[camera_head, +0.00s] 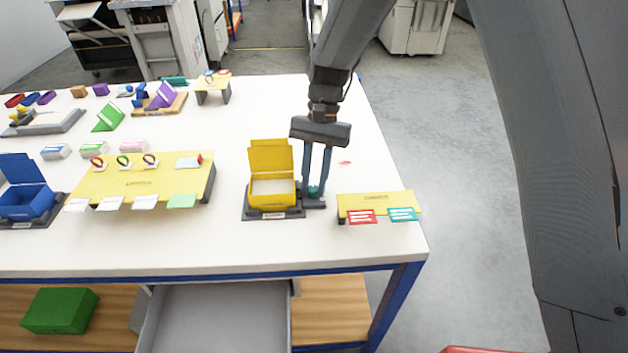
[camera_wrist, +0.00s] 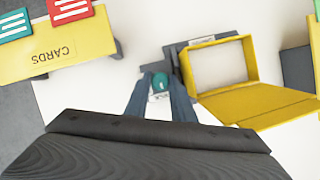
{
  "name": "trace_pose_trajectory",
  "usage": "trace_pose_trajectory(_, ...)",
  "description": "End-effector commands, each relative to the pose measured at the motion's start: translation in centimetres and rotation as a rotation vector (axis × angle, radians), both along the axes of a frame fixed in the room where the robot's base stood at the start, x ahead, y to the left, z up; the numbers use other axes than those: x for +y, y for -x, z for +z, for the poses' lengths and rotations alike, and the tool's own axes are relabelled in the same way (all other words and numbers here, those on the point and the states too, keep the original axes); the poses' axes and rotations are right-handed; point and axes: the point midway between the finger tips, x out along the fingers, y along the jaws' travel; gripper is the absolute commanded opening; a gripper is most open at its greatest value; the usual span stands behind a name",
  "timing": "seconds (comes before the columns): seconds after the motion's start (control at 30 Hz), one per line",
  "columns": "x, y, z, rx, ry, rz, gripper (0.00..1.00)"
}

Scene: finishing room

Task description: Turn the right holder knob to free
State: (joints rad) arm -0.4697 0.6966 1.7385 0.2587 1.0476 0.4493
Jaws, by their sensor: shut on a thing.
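The right holder is a dark base (camera_head: 258,214) with a yellow open-lidded box (camera_head: 272,196) on it. Its teal knob (camera_head: 313,191) sits on a small dark tab at the right side of the base. My gripper (camera_head: 315,188) points down with its two blue fingers on either side of the knob, shut on it. In the wrist view the knob (camera_wrist: 160,80) shows between the fingertips. A small label lies just beside it, partly hidden by the fingers, and I cannot read it. The yellow box (camera_wrist: 222,66) stands next to the fingers there.
A yellow cards stand (camera_head: 375,201) with a red and a teal card is close on the right. A larger yellow rack (camera_head: 140,184) and a blue box (camera_head: 25,202) are to the left. The table behind my gripper is mostly clear.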

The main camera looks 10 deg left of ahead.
Motion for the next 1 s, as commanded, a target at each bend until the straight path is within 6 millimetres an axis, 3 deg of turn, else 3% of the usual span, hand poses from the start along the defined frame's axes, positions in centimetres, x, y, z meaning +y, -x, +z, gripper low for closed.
trace_pose_trajectory(0.4,0.05,-0.01,0.04,-0.001,-0.001,0.007,0.00)
trace_pose_trajectory(0.43,0.05,-0.01,0.04,-0.001,-0.001,0.007,0.26)
trace_pose_trajectory(0.53,0.04,-0.01,0.03,-0.001,-0.001,0.007,0.40)
trace_pose_trajectory(1.0,0.11,-0.02,0.01,-0.001,-0.001,0.006,0.40)
